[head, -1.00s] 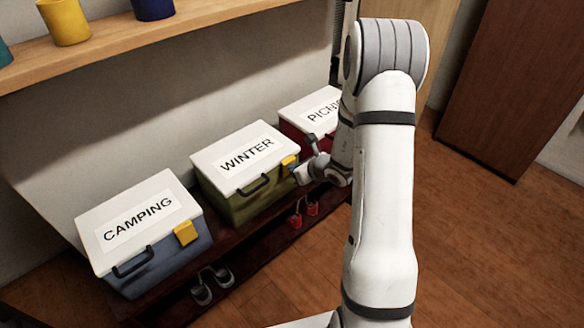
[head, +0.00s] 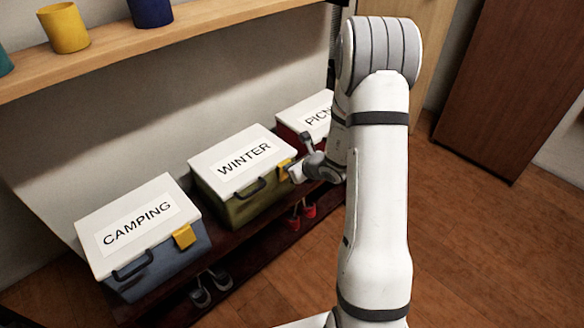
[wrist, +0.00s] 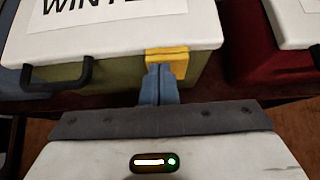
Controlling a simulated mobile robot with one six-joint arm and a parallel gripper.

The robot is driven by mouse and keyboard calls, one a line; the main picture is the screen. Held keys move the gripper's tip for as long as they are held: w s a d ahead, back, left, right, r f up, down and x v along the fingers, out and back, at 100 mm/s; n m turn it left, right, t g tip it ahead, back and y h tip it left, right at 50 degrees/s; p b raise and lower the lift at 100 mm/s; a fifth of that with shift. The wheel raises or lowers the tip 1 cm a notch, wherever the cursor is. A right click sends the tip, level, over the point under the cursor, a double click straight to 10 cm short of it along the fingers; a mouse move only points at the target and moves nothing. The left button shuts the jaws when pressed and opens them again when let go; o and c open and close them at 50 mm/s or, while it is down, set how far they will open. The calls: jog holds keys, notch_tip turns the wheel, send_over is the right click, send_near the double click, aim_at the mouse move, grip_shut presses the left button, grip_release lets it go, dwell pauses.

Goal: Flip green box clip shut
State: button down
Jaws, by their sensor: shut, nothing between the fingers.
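The green box (head: 240,205) is the middle one, with a white lid (head: 240,158) marked WINTER; the lid looks closed. Its yellow clip (head: 284,168) is at the right end of its front, beside a dark handle (head: 253,188). In the wrist view the clip (wrist: 178,62) lies at the lid edge and hangs over the front face. My gripper (wrist: 161,72) has its blue fingers together, empty, with the tips against or just in front of the clip. I cannot tell whether they touch. The fingers hide part of the clip, so whether it is fully latched is unclear.
A blue CAMPING box (head: 160,270) stands to the left and a red PICNIC box (head: 288,135) to the right, partly behind my arm. They share a dark bench (head: 165,292) with shoes below. A wooden shelf (head: 200,28) with cups runs above.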

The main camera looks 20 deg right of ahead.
jog(key=f+p+v, duration=0.1)
jog(key=v, duration=1.2)
jog(key=shift+s+d, duration=0.2)
jog(key=shift+s, duration=0.15)
